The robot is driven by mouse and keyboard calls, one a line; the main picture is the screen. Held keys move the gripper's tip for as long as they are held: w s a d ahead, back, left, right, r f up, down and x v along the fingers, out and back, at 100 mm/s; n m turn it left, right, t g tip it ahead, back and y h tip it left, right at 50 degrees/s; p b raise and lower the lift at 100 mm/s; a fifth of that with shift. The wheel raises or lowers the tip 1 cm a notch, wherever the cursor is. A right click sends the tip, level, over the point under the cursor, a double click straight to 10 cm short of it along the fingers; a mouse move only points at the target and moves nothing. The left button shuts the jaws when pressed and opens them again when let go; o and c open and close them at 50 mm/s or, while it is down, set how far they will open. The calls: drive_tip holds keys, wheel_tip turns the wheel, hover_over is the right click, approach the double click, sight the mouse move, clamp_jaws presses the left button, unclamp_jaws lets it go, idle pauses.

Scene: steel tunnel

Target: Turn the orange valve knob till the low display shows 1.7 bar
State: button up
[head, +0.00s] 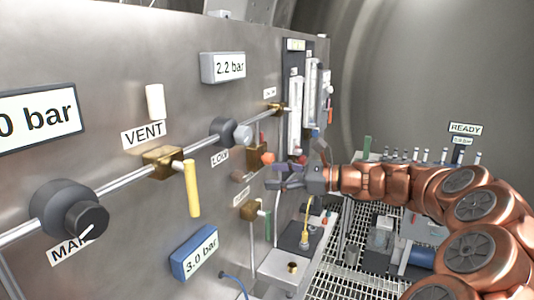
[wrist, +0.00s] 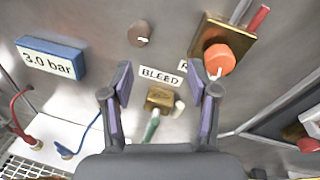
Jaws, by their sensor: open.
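The orange valve knob (wrist: 219,60) sits on a brass block on the steel panel, and it also shows in the head view (head: 267,159). It bears a pale pointer mark. My gripper (wrist: 166,84) is open and empty in front of the panel; the knob lies just beyond its right finger, not between the fingers. In the head view my gripper (head: 271,182) is below the knob. A white display (head: 223,67) above the LOW label (head: 220,158) reads 2.2 bar. A blue-framed display (head: 194,251) lower down reads 3.0 bar; it also shows in the wrist view (wrist: 50,60).
A brass valve with a green handle (wrist: 152,124) is below the BLEED label (wrist: 161,77), between my fingers in the picture. A small brown knob (wrist: 141,33) is above. A yellow handle (head: 192,188) and black knob (head: 85,220) stick out of the panel at left.

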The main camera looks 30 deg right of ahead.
sight(273, 160)
drive_tip(key=d+r+m+t+h, duration=0.1)
drive_tip(key=d+m+t, duration=0.15)
drive_tip(key=d, duration=0.45)
drive_tip(key=shift+m, duration=0.25)
drive_tip(key=p+x, duration=0.2)
drive_tip(key=x, duration=0.5)
drive_tip(key=shift+d+r, duration=0.1)
drive_tip(key=shift+d, duration=0.1)
drive_tip(key=shift+w+a, duration=0.3)
drive_tip(key=shift+w, duration=0.3)
drive_tip(key=shift+c, duration=0.3)
clamp_jaws()
